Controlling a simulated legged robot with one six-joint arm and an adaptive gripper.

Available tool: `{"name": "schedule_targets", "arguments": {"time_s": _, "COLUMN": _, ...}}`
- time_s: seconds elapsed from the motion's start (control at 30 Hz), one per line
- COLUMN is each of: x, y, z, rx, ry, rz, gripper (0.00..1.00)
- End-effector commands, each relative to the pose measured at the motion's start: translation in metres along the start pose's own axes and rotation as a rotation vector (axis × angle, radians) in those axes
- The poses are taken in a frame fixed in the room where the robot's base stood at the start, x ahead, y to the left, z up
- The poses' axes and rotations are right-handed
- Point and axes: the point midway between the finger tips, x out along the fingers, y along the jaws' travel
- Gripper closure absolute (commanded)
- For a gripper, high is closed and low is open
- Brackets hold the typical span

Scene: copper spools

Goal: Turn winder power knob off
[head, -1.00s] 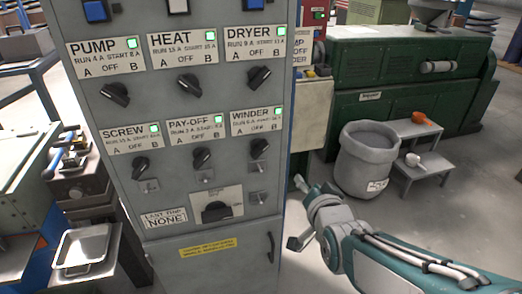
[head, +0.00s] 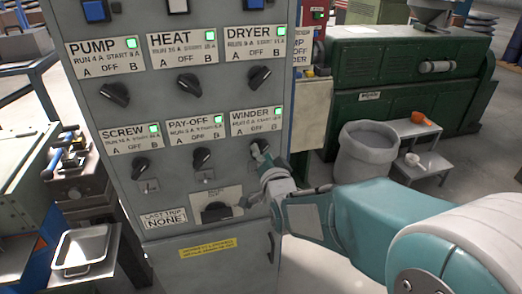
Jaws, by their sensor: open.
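The winder power knob (head: 258,147) is a black rotary knob under the WINDER label (head: 256,120) on the grey control cabinet (head: 130,207). The label reads A, OFF, B, and its green lamp (head: 276,113) is lit. My gripper (head: 262,157) is at the knob from below and right, with its fingertips at or very near it. The gripper covers part of the knob, so I cannot tell whether they touch or which way the knob points. The gripper is open.
Pay-off knob (head: 201,157) and screw knob (head: 141,165) sit left of the winder knob; dryer knob (head: 258,76) is above. A larger rotary switch (head: 216,211) is below left, close to my gripper. A grey bin (head: 365,152) and step stool (head: 420,165) stand right.

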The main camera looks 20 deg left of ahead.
Motion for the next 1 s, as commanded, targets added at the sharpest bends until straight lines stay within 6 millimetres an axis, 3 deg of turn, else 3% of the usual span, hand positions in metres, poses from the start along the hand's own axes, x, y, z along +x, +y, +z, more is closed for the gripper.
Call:
{"name": "schedule_targets", "arguments": {"time_s": 0.13, "x": 0.013, "y": 0.001, "z": -0.001, "rx": 0.000, "ry": 0.000, "rz": 0.000, "gripper": 0.44}}
{"name": "schedule_targets", "arguments": {"time_s": 0.43, "x": 0.016, "y": 0.001, "z": -0.001, "rx": 0.000, "ry": 0.000, "rz": 0.000, "gripper": 0.44}}
{"name": "schedule_targets", "arguments": {"time_s": 0.47, "x": 0.016, "y": 0.001, "z": -0.001, "rx": 0.000, "ry": 0.000, "rz": 0.000, "gripper": 0.53}}
{"name": "schedule_targets", "arguments": {"time_s": 0.57, "x": 0.016, "y": 0.000, "z": -0.001, "rx": 0.000, "ry": 0.000, "rz": 0.000, "gripper": 0.98}}
{"name": "schedule_targets", "arguments": {"time_s": 1.0, "x": 0.016, "y": 0.001, "z": 0.000, "rx": -0.029, "ry": -0.001, "rz": 0.002, "gripper": 1.00}}
